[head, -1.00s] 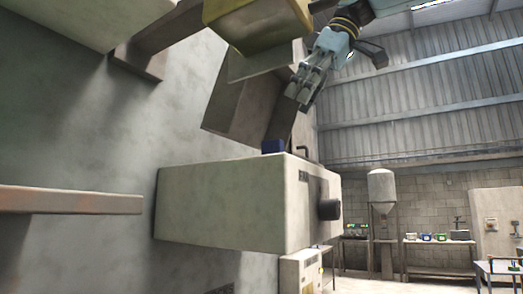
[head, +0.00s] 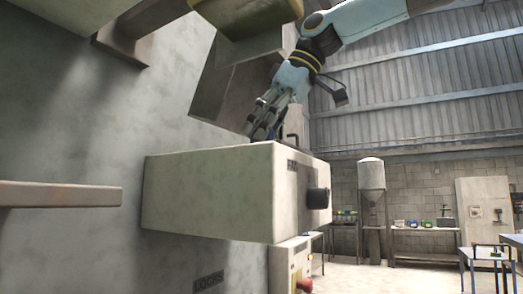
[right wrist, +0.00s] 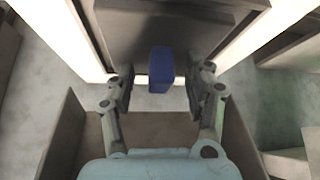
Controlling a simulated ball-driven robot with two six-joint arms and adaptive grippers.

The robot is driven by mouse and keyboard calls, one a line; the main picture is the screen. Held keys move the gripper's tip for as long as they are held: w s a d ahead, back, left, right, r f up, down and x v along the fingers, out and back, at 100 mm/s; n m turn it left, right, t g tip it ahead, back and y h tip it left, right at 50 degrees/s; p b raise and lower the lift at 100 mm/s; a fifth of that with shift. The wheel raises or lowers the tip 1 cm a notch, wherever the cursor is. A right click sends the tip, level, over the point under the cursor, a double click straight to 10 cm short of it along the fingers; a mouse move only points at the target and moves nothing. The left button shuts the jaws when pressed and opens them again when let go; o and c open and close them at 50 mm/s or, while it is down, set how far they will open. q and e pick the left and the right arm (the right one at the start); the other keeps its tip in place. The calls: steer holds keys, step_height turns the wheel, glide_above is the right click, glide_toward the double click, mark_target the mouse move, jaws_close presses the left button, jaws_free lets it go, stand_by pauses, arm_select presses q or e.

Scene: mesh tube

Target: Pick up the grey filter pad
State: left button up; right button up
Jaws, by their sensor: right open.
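My right gripper (head: 258,122) is low over the back top of a pale box-shaped housing (head: 207,190). In the right wrist view the gripper (right wrist: 162,86) is open, one finger on each side of a blue block (right wrist: 161,70), with gaps on both sides. Behind the block is a dark grey flat panel (right wrist: 125,25) inside a pale rim. I cannot tell whether this panel or the blue block is part of the grey filter pad; no separate grey pad shows clearly. In the head view the fingers mostly hide the blue block. My left gripper is out of view.
A brown angled chute (head: 225,85) is close behind the gripper. A brown ledge (head: 60,195) juts in at left.

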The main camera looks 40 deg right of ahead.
steer(key=shift+s, duration=0.1)
steer(key=shift+c, duration=0.3)
steer(key=shift+c, duration=1)
jaws_close()
steer(key=shift+r, duration=0.15)
